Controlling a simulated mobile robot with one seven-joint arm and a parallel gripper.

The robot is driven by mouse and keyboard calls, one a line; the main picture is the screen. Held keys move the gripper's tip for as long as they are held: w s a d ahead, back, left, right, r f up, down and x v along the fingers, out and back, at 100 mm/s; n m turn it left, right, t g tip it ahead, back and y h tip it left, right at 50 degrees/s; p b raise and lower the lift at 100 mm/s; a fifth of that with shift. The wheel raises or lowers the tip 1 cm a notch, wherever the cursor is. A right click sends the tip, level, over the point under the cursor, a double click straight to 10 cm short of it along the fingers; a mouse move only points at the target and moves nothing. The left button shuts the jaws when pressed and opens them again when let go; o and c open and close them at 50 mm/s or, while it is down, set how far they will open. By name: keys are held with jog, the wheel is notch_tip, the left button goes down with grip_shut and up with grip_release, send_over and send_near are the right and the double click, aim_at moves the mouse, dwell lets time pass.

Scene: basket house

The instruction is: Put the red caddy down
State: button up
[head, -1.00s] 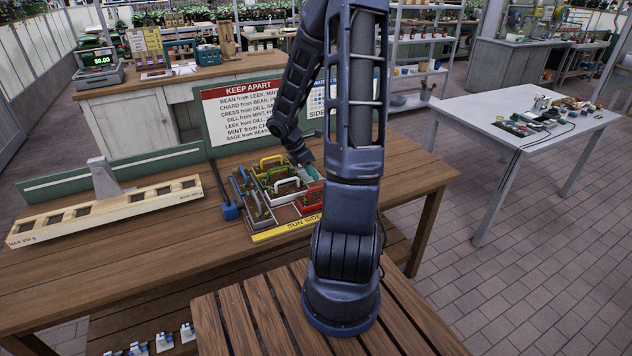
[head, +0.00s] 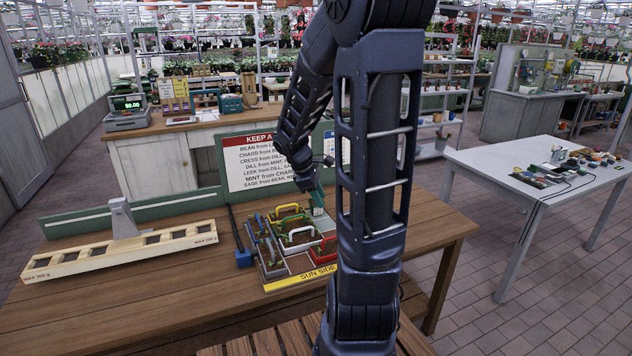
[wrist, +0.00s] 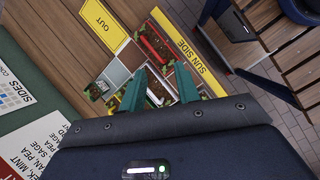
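The red caddy (head: 323,252) stands in the front right cell of the sectioned tray (head: 268,272), near the yellow SUN SIDE strip. In the wrist view the red caddy (wrist: 153,44) lies beyond my fingertips, between the OUT label and the SUN SIDE strip. My gripper (head: 318,208) is over the tray's right side. In the wrist view its two teal fingers (wrist: 160,72) are apart, with nothing held between them. A caddy with a white handle (wrist: 156,96) shows below, between the fingers. My arm hides the tray's right edge in the head view.
Yellow (head: 289,211), green and blue-grey caddies crowd the tray. A sign board (head: 255,165) stands behind it. A wooden balance beam (head: 120,252) and a blue-ended bar (head: 243,258) lie to the left. The front of the wooden table is clear.

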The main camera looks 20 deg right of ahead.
jog(key=s+a+r+m+t+y, duration=0.2)
jog(key=s+a+r+m, duration=0.1)
jog(key=s+r+m, duration=0.3)
jog(key=s+a+r+m+t+y, duration=0.2)
jog(key=s+a+r+m+t, duration=0.1)
jog(key=s+r+m, duration=0.2)
notch_tip(320, 180, up, 2)
jog(key=s, duration=0.2)
jog(key=shift+s+a+m+y, duration=0.3)
jog(key=shift+s+a+m, duration=0.1)
